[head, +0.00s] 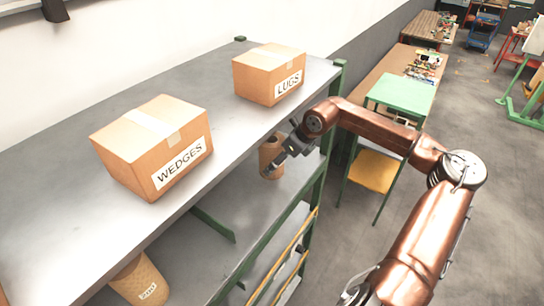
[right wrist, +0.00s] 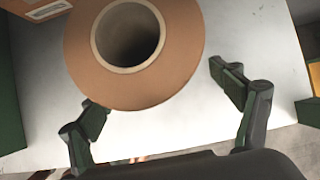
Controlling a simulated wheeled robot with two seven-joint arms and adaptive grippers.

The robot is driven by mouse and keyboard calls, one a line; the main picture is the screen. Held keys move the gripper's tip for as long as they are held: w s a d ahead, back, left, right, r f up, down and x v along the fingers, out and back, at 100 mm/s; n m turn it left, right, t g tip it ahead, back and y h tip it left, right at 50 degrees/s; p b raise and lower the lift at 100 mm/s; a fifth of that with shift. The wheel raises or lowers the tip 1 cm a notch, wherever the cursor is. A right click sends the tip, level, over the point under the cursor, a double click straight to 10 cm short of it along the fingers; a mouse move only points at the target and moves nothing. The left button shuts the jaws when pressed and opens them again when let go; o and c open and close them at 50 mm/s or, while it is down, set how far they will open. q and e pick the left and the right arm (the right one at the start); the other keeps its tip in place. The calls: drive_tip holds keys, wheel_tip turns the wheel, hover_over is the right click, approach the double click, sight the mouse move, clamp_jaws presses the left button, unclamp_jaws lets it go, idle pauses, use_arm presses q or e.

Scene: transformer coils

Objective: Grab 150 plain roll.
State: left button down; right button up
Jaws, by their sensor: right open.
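A brown roll (head: 268,152) stands on the shelf level below the top, partly hidden behind my right gripper (head: 282,160). In the right wrist view, the roll (right wrist: 180,60) shows its round end with a pale-rimmed hollow core. The fingers of my right gripper (right wrist: 160,88) are apart, one to the left of the roll's near edge and one to the right, with nothing held between them. I see no label on this roll. A second roll (head: 138,278) stands at the lower left with a pale printed mark that I cannot read surely. My left gripper is out of view.
The grey top shelf (head: 80,215) carries a box marked WEDGES (head: 155,145) and a box marked LUGS (head: 270,72). A green shelf post (head: 320,160) stands close to the right gripper. A green-topped table (head: 402,95) stands beyond it. The floor at the right is open.

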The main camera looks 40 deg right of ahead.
drive_tip(key=shift+w+a+r+p, duration=0.2)
drive_tip(key=shift+w+r+p, duration=0.2)
drive_tip(key=shift+w+p, duration=0.1)
drive_tip(key=shift+w+a+f+p, duration=0.15)
drive_tip(key=shift+w+a+p, duration=0.15)
drive_tip(key=shift+w+p, duration=0.35)
drive_tip(key=shift+w+f, duration=0.2)
drive_tip(key=shift+f, duration=0.45)
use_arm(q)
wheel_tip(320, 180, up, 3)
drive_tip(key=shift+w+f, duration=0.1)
use_arm(e)
drive_tip(key=shift+c, duration=0.4)
drive_tip(key=c, duration=1.7)
drive_tip(key=shift+c, duration=0.5)
drive_tip(key=shift+r, duration=0.15)
